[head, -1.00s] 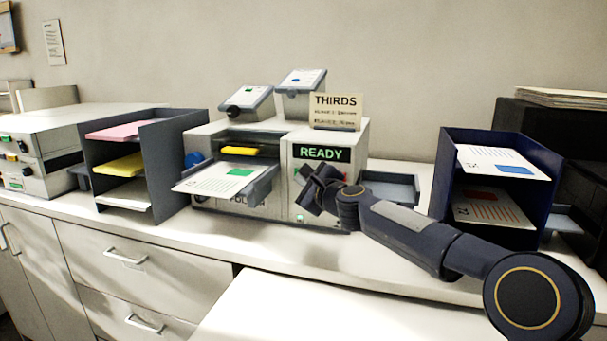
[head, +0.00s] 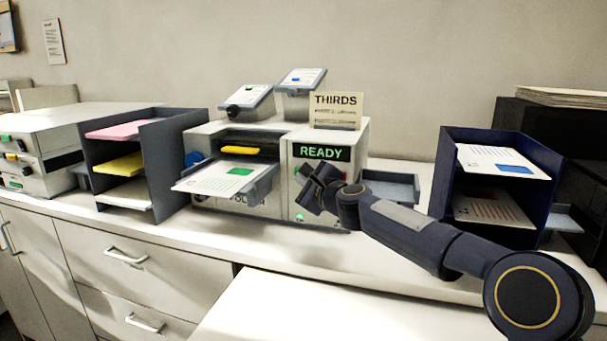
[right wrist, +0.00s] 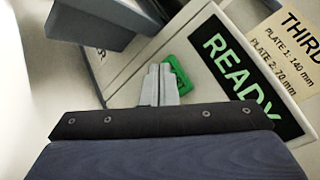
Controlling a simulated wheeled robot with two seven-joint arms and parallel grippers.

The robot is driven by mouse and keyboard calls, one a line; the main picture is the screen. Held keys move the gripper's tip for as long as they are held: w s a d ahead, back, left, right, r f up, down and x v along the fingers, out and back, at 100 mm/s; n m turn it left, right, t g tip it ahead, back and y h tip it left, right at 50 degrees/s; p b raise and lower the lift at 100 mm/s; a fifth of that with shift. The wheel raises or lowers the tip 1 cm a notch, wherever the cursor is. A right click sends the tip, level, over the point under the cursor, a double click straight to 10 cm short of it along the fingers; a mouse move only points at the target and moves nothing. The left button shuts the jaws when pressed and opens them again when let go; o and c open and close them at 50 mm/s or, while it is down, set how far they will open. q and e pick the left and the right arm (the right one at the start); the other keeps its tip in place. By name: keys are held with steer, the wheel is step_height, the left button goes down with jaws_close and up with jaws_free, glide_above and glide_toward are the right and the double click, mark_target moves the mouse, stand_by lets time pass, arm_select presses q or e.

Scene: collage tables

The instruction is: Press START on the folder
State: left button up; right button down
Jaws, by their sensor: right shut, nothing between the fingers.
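The folder (head: 230,137) is a pale grey machine in the middle of the counter, with a lit READY display (head: 321,152) on its right front panel. A sheet with a green mark lies on its front tray (head: 262,190). My right gripper (head: 308,187) is in front of that panel, just below the display. In the right wrist view its shut, empty fingertips (right wrist: 160,80) are at a green button (right wrist: 177,76) and partly cover it; I cannot tell whether they touch it. The READY display also shows there (right wrist: 238,72). My left gripper is not in view.
A THIRDS card (head: 336,110) stands on top of the folder. A grey paper rack (head: 172,160) stands to its left, and a navy rack (head: 555,160) stands at the right. A low grey tray (head: 392,187) sits behind my right arm.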

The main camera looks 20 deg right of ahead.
steer(key=shift+w, duration=0.1)
stand_by(0.7)
steer(key=shift+w+d, duration=0.25)
steer(key=shift+w, duration=0.05)
